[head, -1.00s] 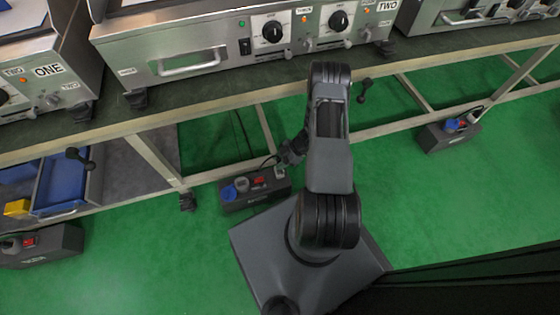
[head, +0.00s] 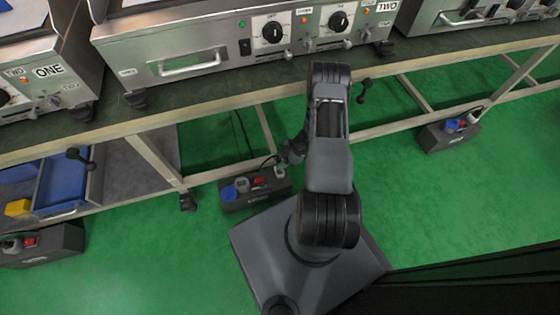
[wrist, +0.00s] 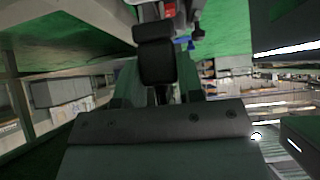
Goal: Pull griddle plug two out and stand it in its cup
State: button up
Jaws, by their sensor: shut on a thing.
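The dark socket box (head: 240,203) sits on the green floor under the bench, below the griddle labelled TWO (head: 215,48). On its top are a blue round fitting (head: 229,192), a grey round cup-like fitting (head: 242,184), a red switch (head: 259,181) and a light grey fitting (head: 279,172) at the right end. My gripper (head: 287,160) is just above that right end, shut on a dark plug, largely hidden by the gripper in the head view. In the wrist view the dark plug (wrist: 157,58) is between the fingers. Whether it still touches the socket cannot be told.
The bench edge and its leg frame (head: 150,157) stand close behind and left of the box. Another socket box (head: 436,138) is at the right, and one (head: 60,245) at the far left. A blue drawer (head: 60,185) stands open at left.

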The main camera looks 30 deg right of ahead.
jog(key=shift+f+b, duration=1.85)
jog(key=shift+f, duration=0.55)
jog(key=o, duration=1)
jog(key=shift+r, duration=0.1)
jog(key=p+v, duration=0.5)
jog(key=v, duration=0.8)
jog(key=shift+d+r, duration=0.2)
jog(key=shift+d, duration=0.15)
jog(key=shift+s, duration=0.1)
